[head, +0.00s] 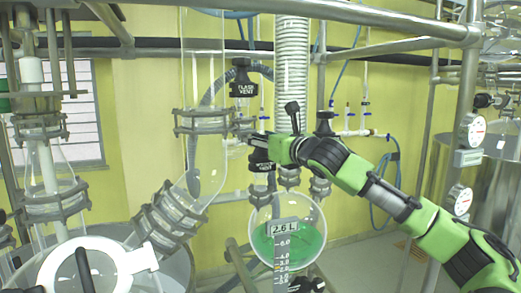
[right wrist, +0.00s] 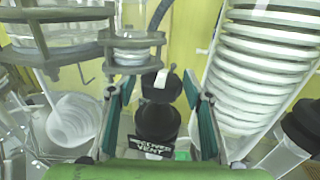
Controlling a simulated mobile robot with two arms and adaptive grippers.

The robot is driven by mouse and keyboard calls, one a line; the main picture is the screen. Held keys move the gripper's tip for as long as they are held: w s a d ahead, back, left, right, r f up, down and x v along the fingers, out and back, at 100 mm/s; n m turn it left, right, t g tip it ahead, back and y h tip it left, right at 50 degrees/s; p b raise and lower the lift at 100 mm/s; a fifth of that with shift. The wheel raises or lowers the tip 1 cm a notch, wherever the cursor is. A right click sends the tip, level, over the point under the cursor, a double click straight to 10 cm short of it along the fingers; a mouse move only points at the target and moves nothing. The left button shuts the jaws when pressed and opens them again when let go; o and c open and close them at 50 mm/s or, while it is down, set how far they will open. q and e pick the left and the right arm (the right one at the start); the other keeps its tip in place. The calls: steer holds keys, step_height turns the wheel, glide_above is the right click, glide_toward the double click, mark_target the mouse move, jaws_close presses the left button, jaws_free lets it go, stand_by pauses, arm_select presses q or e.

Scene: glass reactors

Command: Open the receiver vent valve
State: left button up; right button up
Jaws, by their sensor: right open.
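The receiver vent valve is a black knob with a white-lettered label; in the head view it (head: 261,160) sits above the round glass receiver (head: 312,222), partly hidden by my right gripper. In the right wrist view the valve (right wrist: 157,122) stands between the two fingers, its label facing the camera, with a black cap carrying a white stripe at its top. My right gripper (right wrist: 160,95) is open, one finger on each side of the valve; I cannot tell whether they touch it. It also shows in the head view (head: 264,142). My left gripper is not in view.
The black flash vent valve (head: 243,88) is above and left. A white ribbed column (head: 291,75) rises beside my right gripper, close on the right in the wrist view (right wrist: 258,75). Glass piping with metal clamps (head: 203,121) stands to the left. Green liquid lies in the receiver.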

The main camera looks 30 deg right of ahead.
steer(key=shift+a+m+h+b, duration=0.15)
steer(key=shift+m+h+b, duration=0.2)
steer(key=shift+m+h, duration=0.65)
steer(key=h, duration=0.1)
steer(key=m+g+h+p, duration=0.1)
steer(key=h, duration=0.1)
steer(key=m+h+p, duration=0.1)
steer(key=shift+w+r+h, duration=0.1)
steer(key=shift+r+h, duration=0.2)
steer(key=m+g+h+p, duration=0.1)
steer(key=m+g+h, duration=0.1)
steer(key=shift+f+h, duration=0.1)
steer(key=shift+h, duration=0.3)
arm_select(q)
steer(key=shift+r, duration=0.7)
arm_select(e)
steer(key=shift+f, duration=0.1)
